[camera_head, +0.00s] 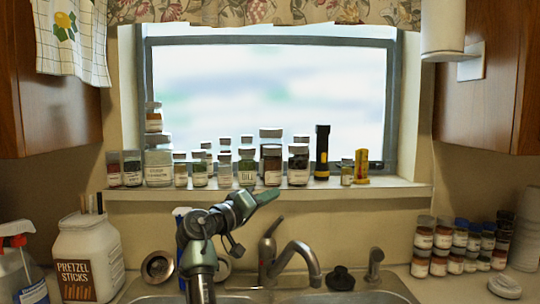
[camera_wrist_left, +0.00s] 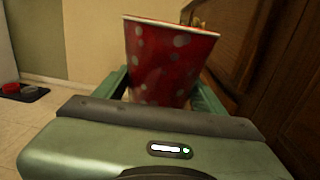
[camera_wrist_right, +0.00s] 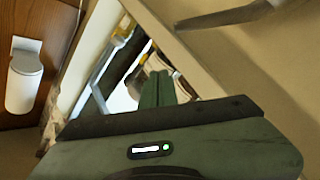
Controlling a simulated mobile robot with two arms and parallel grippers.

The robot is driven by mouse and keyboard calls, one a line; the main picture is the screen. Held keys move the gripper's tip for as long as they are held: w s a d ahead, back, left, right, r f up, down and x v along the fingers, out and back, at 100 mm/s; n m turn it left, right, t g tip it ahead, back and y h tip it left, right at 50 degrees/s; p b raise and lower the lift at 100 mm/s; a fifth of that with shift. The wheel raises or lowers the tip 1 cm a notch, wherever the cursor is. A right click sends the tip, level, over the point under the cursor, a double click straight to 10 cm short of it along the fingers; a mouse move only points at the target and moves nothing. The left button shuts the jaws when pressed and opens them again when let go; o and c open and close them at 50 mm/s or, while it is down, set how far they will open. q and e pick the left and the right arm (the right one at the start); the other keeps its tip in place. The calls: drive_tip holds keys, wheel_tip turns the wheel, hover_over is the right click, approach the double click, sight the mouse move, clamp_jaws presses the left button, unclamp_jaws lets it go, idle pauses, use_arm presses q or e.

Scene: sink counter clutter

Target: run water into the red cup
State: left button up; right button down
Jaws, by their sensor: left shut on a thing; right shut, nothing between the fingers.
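The red cup (camera_wrist_left: 170,62), with pale dots, stands between the two fingers of my left gripper (camera_wrist_left: 163,88) in the left wrist view. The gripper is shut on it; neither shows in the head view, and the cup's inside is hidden. My right gripper (camera_head: 266,199) is shut and empty, above and slightly left of the faucet's lever (camera_head: 270,230). Its closed fingers also show in the right wrist view (camera_wrist_right: 158,86). The faucet spout (camera_head: 302,258) curves right over the sink (camera_head: 370,297). I see no water running.
Several jars (camera_head: 247,168) and a black-yellow flashlight (camera_head: 322,152) crowd the window sill (camera_head: 390,188) behind my right gripper. A pretzel jar (camera_head: 88,250) and spray bottle (camera_head: 20,268) stand left of the sink. Stacked spice jars (camera_head: 443,240) stand at right.

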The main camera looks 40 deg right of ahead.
wheel_tip(320, 180, up, 14)
idle(0.3)
